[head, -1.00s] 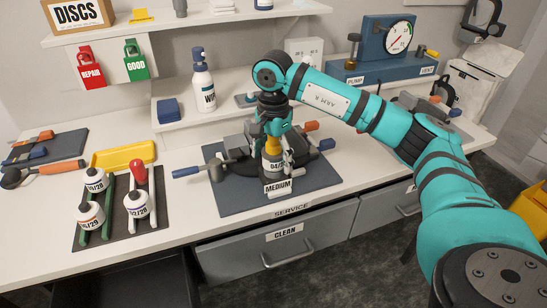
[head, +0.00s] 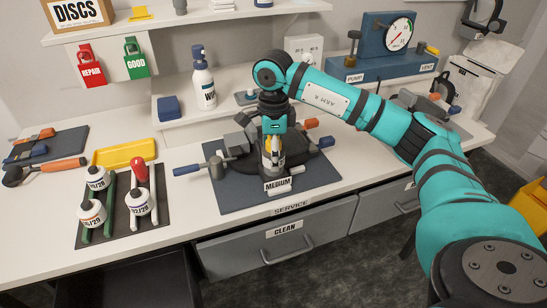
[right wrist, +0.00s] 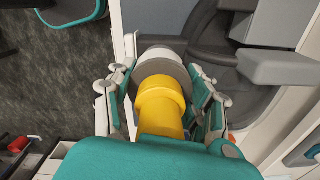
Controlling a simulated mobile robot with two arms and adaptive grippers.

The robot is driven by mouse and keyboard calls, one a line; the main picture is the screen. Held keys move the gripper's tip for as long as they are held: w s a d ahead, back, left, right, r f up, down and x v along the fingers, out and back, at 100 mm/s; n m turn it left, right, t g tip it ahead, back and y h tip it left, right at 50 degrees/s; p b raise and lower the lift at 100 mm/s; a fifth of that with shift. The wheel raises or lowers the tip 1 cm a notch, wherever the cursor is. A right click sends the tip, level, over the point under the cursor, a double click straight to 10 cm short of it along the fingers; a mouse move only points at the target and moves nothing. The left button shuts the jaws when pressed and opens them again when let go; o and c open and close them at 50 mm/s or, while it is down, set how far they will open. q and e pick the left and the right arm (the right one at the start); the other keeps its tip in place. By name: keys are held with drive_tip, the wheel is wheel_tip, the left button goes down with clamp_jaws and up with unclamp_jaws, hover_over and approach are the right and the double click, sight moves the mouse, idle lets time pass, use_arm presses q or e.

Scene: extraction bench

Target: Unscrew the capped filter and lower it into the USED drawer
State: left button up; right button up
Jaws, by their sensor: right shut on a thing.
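The capped filter (head: 273,167) stands upright in the fixture on the dark service mat, behind the MEDIUM tag (head: 278,185). In the right wrist view its yellow cap (right wrist: 160,103) and pale body sit between the fingers. My right gripper (head: 274,152) points down from above and is shut on the filter; its fingers (right wrist: 162,82) lie on both sides of it and hide part of it in the head view. An open dark drawer (head: 125,285) is at the lower left; no USED label is visible on it. My left gripper is not in view.
The CLEAN drawer (head: 270,248) is shut below the mat. Handled clamps flank the fixture. Several labelled filters stand on a rack mat (head: 120,235) at left, near a yellow tray (head: 125,153). A white pump bottle (head: 204,88) stands behind the fixture.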

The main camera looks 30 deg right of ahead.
drive_tip(key=c, duration=0.5)
drive_tip(key=n+b, duration=0.1)
drive_tip(key=n, duration=0.8)
drive_tip(key=shift+b, duration=0.3)
drive_tip(key=n, duration=0.7)
drive_tip(key=shift+b, duration=0.4)
drive_tip(key=shift+o, duration=0.3)
drive_tip(key=n, duration=0.5)
drive_tip(key=o, duration=1.3)
drive_tip(key=shift+r+n, duration=0.1)
drive_tip(key=shift+n, duration=0.2)
